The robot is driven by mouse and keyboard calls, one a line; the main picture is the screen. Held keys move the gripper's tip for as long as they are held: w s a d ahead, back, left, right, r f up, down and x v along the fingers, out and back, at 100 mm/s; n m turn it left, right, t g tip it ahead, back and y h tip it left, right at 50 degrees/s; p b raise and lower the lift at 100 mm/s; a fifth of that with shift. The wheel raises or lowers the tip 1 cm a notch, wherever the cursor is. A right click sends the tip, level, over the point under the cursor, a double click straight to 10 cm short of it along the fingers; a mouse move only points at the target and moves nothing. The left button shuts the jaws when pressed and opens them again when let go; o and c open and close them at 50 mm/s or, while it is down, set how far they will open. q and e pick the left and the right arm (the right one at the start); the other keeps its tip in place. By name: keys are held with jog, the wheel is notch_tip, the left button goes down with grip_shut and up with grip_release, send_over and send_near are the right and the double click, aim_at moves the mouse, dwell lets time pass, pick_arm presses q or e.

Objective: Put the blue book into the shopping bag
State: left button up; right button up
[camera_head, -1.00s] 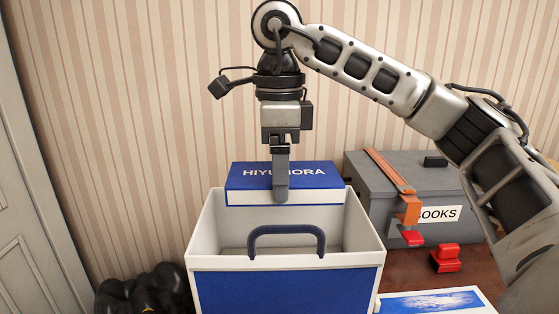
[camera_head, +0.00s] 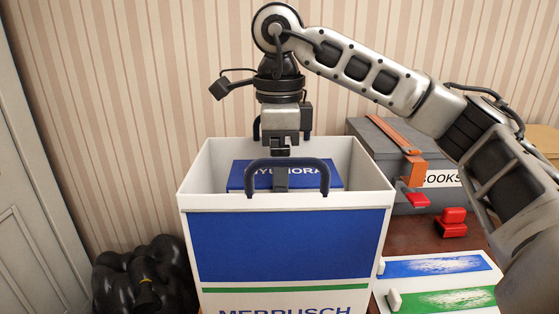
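The blue book (camera_head: 325,178), with white lettering, is partly down inside the shopping bag (camera_head: 191,185), a white open-topped box-like bag with a blue front and dark handles. My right gripper (camera_head: 281,182) reaches down into the bag's opening behind the front handle. It appears shut on the book, with a finger across the book's lettered face; the far finger is hidden. The bag's front wall and handle hide the book's lower part, so I cannot tell whether it touches the bottom. My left gripper is not in view.
A red object (camera_head: 452,222) and a blue-and-green printed panel (camera_head: 440,282) lie nearer. A black lumpy bag (camera_head: 145,278) is at left.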

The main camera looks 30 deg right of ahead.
jog(key=shift+f, duration=0.35)
jog(key=o, duration=1.1)
jog(key=shift+o, duration=0.2)
